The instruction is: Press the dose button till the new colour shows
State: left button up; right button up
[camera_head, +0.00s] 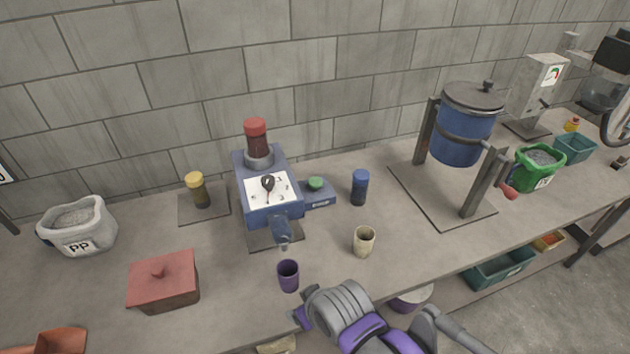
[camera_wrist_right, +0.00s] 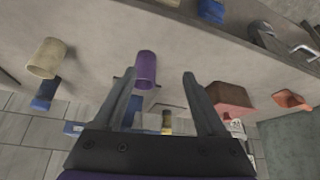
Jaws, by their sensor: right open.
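The blue dosing machine (camera_head: 268,190) stands at the middle of the bench, with a red-capped jar (camera_head: 256,138) on top and a black pointer (camera_head: 268,183) on its white dial. Its green dose button (camera_head: 316,183) sits on a side block at the right and nothing touches it. The spout (camera_head: 281,232) points down at the front. A purple cup (camera_head: 288,276) stands upright in front of the spout. My right gripper (camera_head: 301,316) is near the bench's front edge, close to the purple cup. In the right wrist view its fingers (camera_wrist_right: 158,74) are apart and empty, with the purple cup (camera_wrist_right: 146,68) beyond them.
A beige cup (camera_head: 364,241) and a blue jar (camera_head: 360,187) stand right of the machine. A yellow-capped jar (camera_head: 196,190) and a red lidded box (camera_head: 163,281) are at the left. A blue drum (camera_head: 462,135) on a stand is at the right.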

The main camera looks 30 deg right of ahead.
jog(key=shift+c, duration=0.3)
grip_shut()
dwell(1.3)
